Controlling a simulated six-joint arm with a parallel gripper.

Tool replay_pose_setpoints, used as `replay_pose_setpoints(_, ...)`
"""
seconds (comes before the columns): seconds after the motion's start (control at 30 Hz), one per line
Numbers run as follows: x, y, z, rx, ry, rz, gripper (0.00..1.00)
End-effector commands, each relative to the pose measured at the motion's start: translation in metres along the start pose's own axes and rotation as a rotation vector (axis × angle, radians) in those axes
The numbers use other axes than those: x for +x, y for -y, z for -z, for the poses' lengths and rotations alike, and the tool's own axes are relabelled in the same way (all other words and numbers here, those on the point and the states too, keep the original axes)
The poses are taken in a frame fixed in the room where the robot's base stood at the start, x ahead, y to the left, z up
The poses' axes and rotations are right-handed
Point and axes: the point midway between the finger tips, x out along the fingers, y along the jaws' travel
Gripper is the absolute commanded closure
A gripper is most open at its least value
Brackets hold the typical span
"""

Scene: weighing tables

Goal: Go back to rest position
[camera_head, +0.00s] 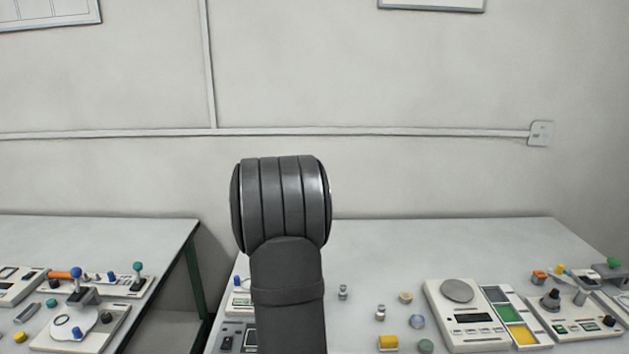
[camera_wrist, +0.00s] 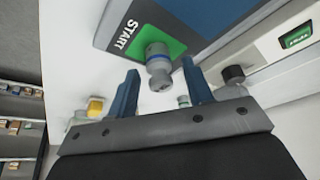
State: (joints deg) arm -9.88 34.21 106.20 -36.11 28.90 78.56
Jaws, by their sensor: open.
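In the wrist view my gripper (camera_wrist: 160,84) is open, its two dark blue fingers spread apart. A grey metal weight with a blue band (camera_wrist: 158,66) stands on a green patch beside the word START (camera_wrist: 126,36), just beyond and between the fingertips. A gap shows on both sides of it, so the fingers do not hold it. In the head view only my dark arm shows in the middle; it hides part of the right table, and the gripper is out of sight there.
The right table bears a scale (camera_head: 458,292), a tray with coloured sections (camera_head: 510,312), small weights (camera_head: 380,313), a yellow piece (camera_head: 388,343) and a device (camera_head: 572,318). A left table (camera_head: 150,235) holds more instruments. A gap separates the tables.

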Motion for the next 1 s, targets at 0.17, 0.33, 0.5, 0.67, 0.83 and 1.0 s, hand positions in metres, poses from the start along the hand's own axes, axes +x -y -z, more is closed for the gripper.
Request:
replay_pose_setpoints(0.17,0.0,0.0,0.0,0.0,0.001,-0.001,0.54)
replay_pose_setpoints(0.33,-0.003,0.0,0.0,0.001,0.0,0.0,0.54)
replay_pose_setpoints(0.5,-0.019,0.001,0.001,0.001,-0.002,0.002,0.54)
replay_pose_setpoints(0.67,-0.043,0.001,0.001,0.001,-0.003,0.002,0.54)
replay_pose_setpoints(0.83,-0.069,0.001,0.001,0.001,-0.003,0.003,0.54)
replay_pose_setpoints(1.0,-0.096,0.001,0.0,0.001,-0.002,0.004,0.54)
